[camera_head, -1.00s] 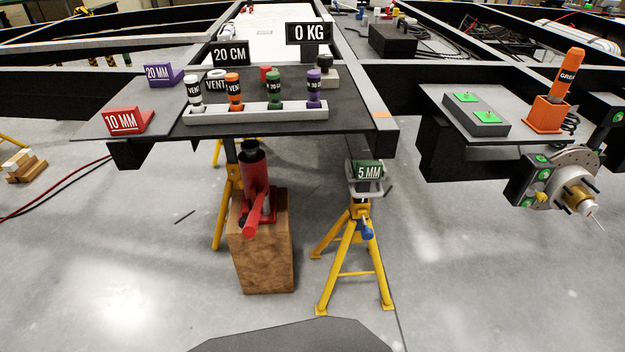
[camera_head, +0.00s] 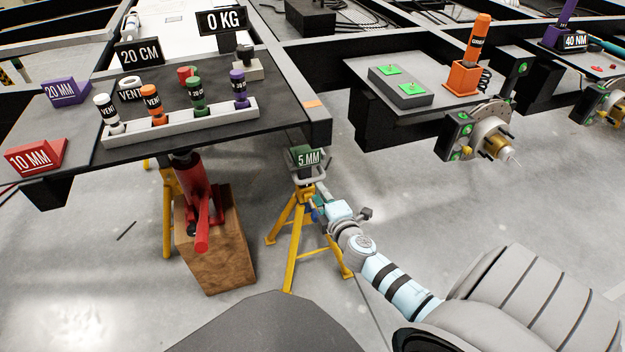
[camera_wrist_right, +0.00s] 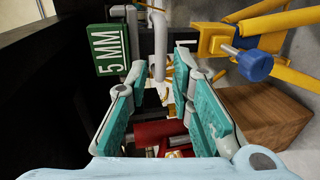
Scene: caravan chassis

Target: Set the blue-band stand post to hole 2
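The yellow tripod stand (camera_head: 293,243) is upright on the floor under the frame's front corner, with a grey cradle (camera_head: 304,172) on top. A green 5 MM sign (camera_head: 308,157) is at the cradle; it also shows in the wrist view (camera_wrist_right: 108,50). The blue knob of the stand's pin (camera_wrist_right: 255,66) shows to the right in the wrist view. My left gripper is out of view.
A red jack (camera_head: 197,200) on a wooden block (camera_head: 215,255) stands left of the stand. The dark frame plate (camera_head: 275,118) lies above, bearing a grey rack (camera_head: 180,125) of coloured bottles. A hub and brake disc (camera_head: 487,135) is to the right. Floor at right is clear.

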